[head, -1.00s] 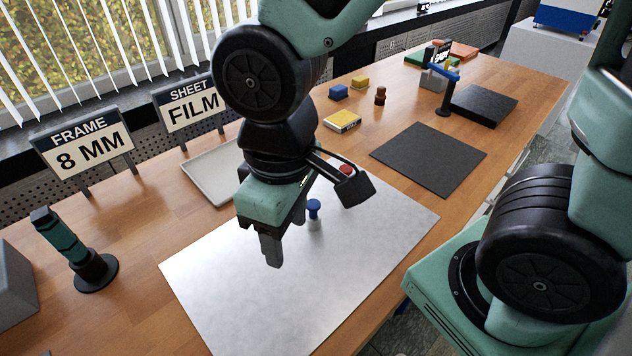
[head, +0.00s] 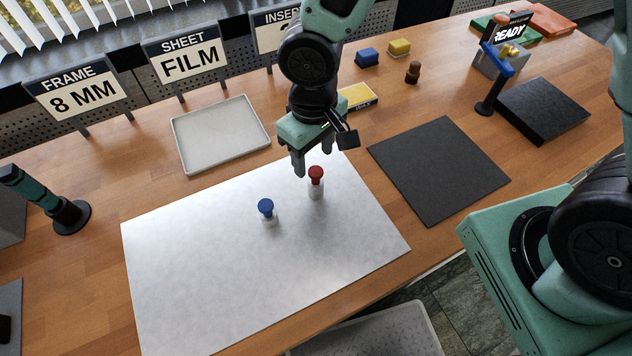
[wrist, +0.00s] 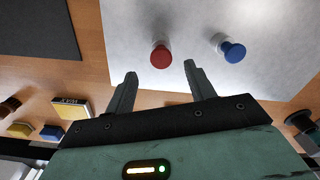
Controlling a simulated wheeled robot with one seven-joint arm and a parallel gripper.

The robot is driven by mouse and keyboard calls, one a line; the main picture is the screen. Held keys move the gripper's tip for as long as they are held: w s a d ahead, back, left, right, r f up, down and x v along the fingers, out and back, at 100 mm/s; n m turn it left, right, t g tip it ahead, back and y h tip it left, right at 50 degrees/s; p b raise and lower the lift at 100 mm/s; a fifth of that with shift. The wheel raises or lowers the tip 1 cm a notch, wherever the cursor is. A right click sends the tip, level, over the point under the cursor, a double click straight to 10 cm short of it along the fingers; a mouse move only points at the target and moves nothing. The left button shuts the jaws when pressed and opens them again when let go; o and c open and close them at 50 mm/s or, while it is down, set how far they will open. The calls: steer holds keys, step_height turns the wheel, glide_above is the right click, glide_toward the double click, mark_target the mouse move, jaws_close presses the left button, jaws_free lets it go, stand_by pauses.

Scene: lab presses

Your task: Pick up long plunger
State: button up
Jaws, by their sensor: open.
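A red-topped plunger (head: 316,182) with a pale body stands upright on the grey metal sheet (head: 200,270), near its back edge. A blue-topped plunger (head: 267,211) stands to its left and nearer; it looks shorter. My gripper (head: 313,165) is open and empty, just behind and above the red-topped plunger in the head view. In the wrist view, the red top (wrist: 160,55) lies just past the gap between my open fingertips (wrist: 160,72), apart from both fingers. The blue top (wrist: 233,51) is to the right of the fingers there.
An empty pale tray (head: 222,135) lies behind the sheet. A dark mat (head: 438,170) lies to the right, with a yellow box (head: 358,96) behind it. Blue (head: 367,57) and yellow (head: 399,48) blocks stand farther back. The sheet's front is clear.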

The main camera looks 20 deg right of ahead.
mark_target(316, 170)
steer(key=f, duration=0.3)
steer(key=s+f, duration=0.1)
steer(key=f, duration=0.1)
steer(key=shift+f, duration=0.65)
steer(key=shift+w, duration=0.1)
steer(key=c, duration=1.1)
